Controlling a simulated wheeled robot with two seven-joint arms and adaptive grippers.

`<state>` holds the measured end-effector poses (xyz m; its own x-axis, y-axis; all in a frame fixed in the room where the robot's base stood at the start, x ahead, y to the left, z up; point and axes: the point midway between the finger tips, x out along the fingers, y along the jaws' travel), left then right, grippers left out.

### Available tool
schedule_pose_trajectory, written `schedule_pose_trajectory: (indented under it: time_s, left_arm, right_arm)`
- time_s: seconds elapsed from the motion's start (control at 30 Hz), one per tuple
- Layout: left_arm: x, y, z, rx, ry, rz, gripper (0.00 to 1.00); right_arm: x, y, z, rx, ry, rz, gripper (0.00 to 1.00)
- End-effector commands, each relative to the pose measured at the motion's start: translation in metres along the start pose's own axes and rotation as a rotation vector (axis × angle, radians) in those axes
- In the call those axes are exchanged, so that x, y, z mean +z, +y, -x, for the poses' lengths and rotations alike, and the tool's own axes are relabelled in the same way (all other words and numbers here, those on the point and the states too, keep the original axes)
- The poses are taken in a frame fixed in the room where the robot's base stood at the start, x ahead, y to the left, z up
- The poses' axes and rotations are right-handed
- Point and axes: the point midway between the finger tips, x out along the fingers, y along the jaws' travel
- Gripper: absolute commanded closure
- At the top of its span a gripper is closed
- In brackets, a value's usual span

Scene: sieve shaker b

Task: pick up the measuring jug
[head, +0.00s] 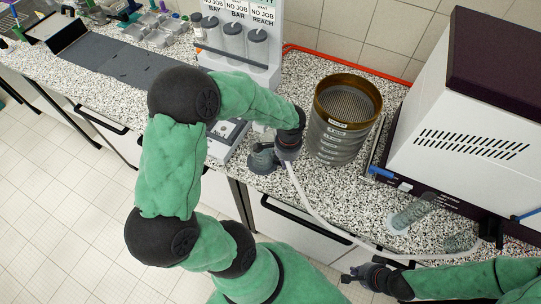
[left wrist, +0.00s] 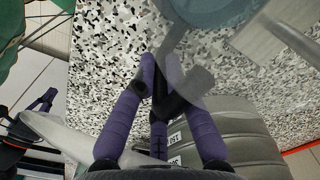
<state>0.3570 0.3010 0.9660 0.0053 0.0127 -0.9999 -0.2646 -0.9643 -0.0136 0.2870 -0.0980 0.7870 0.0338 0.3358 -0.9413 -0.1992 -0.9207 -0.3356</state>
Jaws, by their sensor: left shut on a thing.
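The measuring jug (head: 262,160) is a grey, see-through vessel at the counter's front edge, left of the sieve stack, partly hidden by my left gripper (head: 278,155). In the left wrist view, the purple fingers of my left gripper (left wrist: 160,75) are shut on a grey see-through part that looks like the jug's handle; the jug's bluish body (left wrist: 205,10) is cut off at the top. My right gripper (head: 357,277) is low in front of the counter, away from the jug; its fingers are too small to judge.
A stack of sieves (head: 342,125) stands close right of my left gripper. A pale hose (head: 325,222) runs from near that gripper to the right. See-through vessels (head: 412,213) lie by the white machine (head: 465,100). A dispenser rack (head: 235,45) stands behind.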

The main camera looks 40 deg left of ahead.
Motion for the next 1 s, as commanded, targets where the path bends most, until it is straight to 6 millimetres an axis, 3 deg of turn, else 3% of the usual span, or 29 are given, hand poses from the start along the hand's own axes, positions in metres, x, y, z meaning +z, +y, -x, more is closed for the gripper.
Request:
schedule_pose_trajectory:
  time_s: [0.37,0.73,1.0]
  left_arm:
    - [-0.001,-0.001,0.007,-0.002,0.001,0.0,1.0]
    - [-0.001,-0.001,0.036,-0.002,0.001,0.0,1.0]
    - [0.025,0.016,0.036,-0.001,-0.001,0.0,1.0]
  right_arm:
    - [0.0,-0.001,0.002,0.0,0.0,0.0,1.0]
    - [0.0,-0.003,0.007,0.0,0.0,0.0,1.0]
    - [0.0,-0.003,0.007,0.0,0.0,0.0,1.0]
